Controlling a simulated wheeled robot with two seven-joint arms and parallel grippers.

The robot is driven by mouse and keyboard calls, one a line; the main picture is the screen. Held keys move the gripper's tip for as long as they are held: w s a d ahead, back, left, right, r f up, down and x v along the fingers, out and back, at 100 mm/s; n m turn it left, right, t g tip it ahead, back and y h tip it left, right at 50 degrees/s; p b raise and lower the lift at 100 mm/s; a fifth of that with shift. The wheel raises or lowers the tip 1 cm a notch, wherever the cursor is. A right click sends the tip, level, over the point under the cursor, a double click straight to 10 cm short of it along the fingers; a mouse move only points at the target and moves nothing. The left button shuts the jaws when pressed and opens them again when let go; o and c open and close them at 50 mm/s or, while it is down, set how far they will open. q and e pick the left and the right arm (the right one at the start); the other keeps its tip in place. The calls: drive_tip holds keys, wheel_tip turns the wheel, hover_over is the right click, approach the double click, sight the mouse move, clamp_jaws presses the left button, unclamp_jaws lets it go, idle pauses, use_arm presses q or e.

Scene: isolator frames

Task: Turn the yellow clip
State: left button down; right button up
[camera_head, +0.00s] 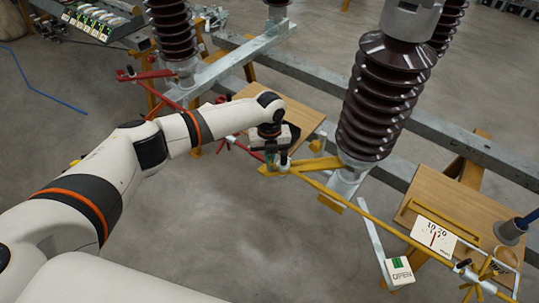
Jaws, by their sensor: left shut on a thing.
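The yellow clip (282,164) is at the left end of a long yellow bar, in front of the brown ribbed insulator. My left gripper (272,157) reaches in from the left and points down at this end. It is shut on the yellow clip; its fingertips are small and partly hidden by my wrist. My right gripper is not in view.
A brown ribbed insulator (386,95) stands just right of my left gripper. A yellow bar (355,210) runs to the lower right, near a dial card (433,236) and an OPEN sign (399,271). Red bars (150,75) lie behind my arm. Bare floor is in front.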

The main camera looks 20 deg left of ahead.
use_arm(q)
drive_tip(key=n+p, duration=0.1)
drive_tip(key=n, duration=0.4)
drive_tip(key=shift+r+p, duration=0.15)
drive_tip(key=shift+p, duration=0.25)
drive_tip(key=n+p, duration=0.1)
drive_tip(key=n, duration=0.2)
drive_tip(key=shift+n, duration=0.3)
drive_tip(key=n+p, duration=0.2)
drive_tip(key=n, duration=0.2)
drive_tip(key=shift+n, duration=0.3)
drive_tip(key=shift+n+p, duration=1.05)
drive_tip(key=shift+n, duration=1.15)
drive_tip(key=c, duration=1.6)
unclamp_jaws()
drive_tip(key=shift+o, duration=0.2)
